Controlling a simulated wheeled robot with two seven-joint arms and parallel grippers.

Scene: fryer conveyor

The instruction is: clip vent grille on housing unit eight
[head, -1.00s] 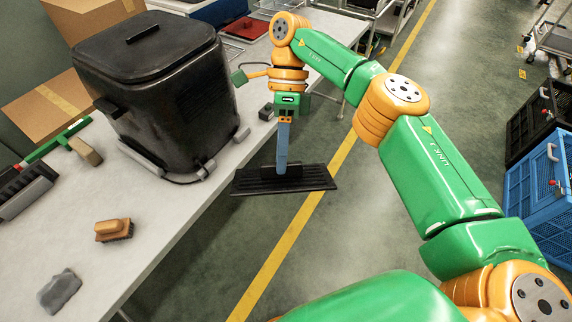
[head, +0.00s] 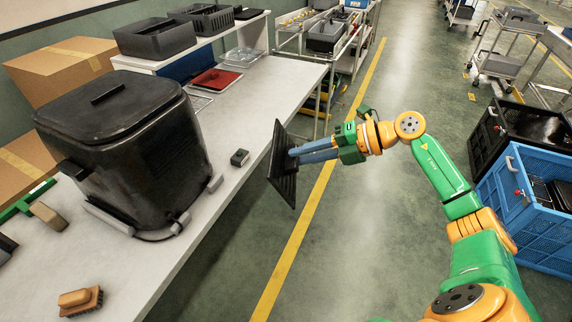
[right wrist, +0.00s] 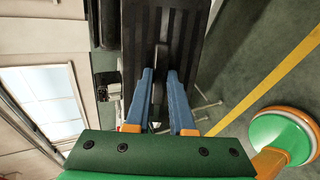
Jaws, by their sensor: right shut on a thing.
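The black vent grille (head: 285,182) is a flat slatted panel, held nearly upright and tilted in the air beyond the table's right edge. My right gripper (head: 296,153) is shut on it, with blue fingers reaching in from the right. In the right wrist view the fingers (right wrist: 160,98) close on a raised part of the grille's back, and the grille (right wrist: 188,40) fills the upper middle. A black fryer housing (head: 130,150) with a lid stands on the table at the left, apart from the grille. No number shows on it. My left gripper is out of view.
The pale table (head: 235,210) carries a wooden brush (head: 80,301), a small dark block (head: 239,157) and a red tray (head: 217,79). Grey bins (head: 155,37) stand on a shelf behind. Blue crate (head: 530,210) stands right. The floor between is clear.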

